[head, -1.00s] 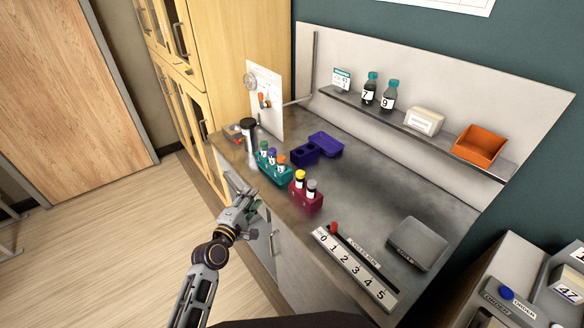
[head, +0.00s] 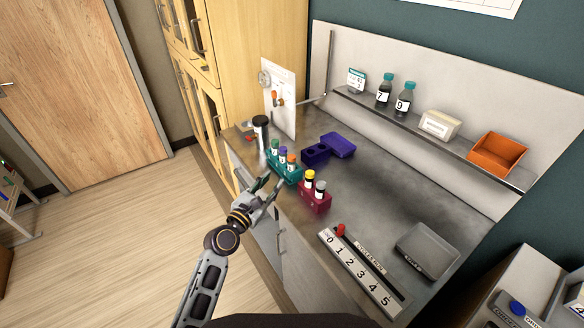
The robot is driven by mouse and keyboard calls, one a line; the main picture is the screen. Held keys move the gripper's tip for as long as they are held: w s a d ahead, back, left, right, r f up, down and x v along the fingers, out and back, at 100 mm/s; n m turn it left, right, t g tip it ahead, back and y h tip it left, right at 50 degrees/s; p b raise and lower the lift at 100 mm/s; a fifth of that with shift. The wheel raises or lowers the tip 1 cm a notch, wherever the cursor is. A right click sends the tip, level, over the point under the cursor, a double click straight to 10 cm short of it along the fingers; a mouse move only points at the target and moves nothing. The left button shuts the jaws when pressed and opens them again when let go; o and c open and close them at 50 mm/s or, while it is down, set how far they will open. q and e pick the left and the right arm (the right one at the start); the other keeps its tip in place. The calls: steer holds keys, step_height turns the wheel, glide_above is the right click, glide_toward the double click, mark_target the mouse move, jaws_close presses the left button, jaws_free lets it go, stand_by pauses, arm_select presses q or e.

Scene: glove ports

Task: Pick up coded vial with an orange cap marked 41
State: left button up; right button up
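The vial with an orange cap (head: 292,159) stands upright at the right end of the teal rack (head: 289,177), beside a purple-capped vial (head: 283,154) and a green-capped vial (head: 275,147). Its label is too small to read. My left gripper (head: 271,184) is in front of the bench edge, just short of the teal rack. Its fingers are spread with nothing between them, and it is apart from the vials. My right gripper is not in view.
A maroon rack (head: 315,203) with yellow-capped and grey-capped vials stands right of the teal rack. Behind are a purple block (head: 315,154) and purple tray (head: 339,145). A dark-topped cylinder (head: 261,133) stands at left. A numbered strip (head: 352,272) lies front right.

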mark_target(290, 161)
arm_select(q)
steer(key=shift+n, duration=1.5)
steer(key=shift+w+d, duration=0.1)
steer(key=shift+x, duration=4.2)
steer(key=shift+w, duration=0.15)
steer(key=shift+r+p+x, duration=0.2)
steer(key=shift+p+x, duration=0.1)
steer(key=shift+x, duration=2.2)
steer(key=shift+c, duration=0.5)
